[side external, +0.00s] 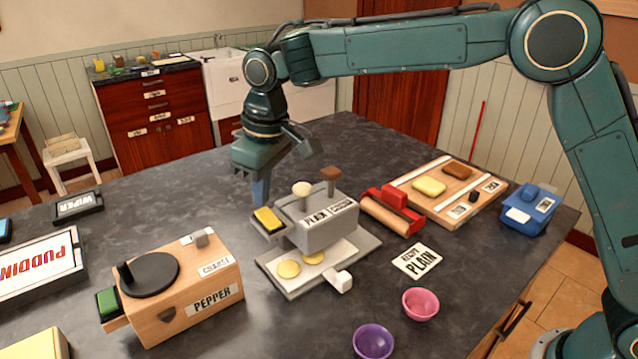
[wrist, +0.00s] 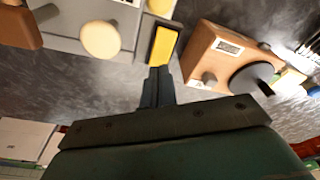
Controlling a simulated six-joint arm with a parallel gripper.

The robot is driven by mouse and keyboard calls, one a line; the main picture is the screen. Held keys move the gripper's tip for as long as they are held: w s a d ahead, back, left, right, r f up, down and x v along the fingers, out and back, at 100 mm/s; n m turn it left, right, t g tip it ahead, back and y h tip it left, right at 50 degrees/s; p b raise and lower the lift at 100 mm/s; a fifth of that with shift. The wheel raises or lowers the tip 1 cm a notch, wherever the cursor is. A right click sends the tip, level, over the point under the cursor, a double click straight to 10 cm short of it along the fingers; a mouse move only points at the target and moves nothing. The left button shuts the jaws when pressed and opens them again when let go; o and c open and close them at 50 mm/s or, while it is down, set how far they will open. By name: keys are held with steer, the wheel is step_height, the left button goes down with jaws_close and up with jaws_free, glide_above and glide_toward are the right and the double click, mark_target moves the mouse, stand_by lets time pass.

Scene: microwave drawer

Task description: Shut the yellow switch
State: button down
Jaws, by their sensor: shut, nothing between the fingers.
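The yellow switch (side external: 268,220) is a yellow rocker in a dark frame on the left end of a grey machine (side external: 318,222) labelled PLAIN. It also shows in the wrist view (wrist: 163,46), just beyond my fingertips. My gripper (side external: 260,203) is shut and empty, pointing down above and behind the switch. In the wrist view my gripper (wrist: 159,72) has its fingers together, close to the near end of the switch. I cannot tell whether the tips touch it. The switch surface looks tilted, but its on or off position is unclear.
A wooden PEPPER box (side external: 190,287) with a green switch (side external: 107,302) stands at front left. The grey machine carries a cream knob (side external: 302,189) and a brown knob (side external: 330,174). Pink (side external: 420,304) and purple (side external: 373,341) bowls stand in front.

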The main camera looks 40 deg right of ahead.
mark_target(265, 212)
steer(key=shift+f, duration=0.9)
stand_by(1.3)
steer(key=shift+r, duration=3.5)
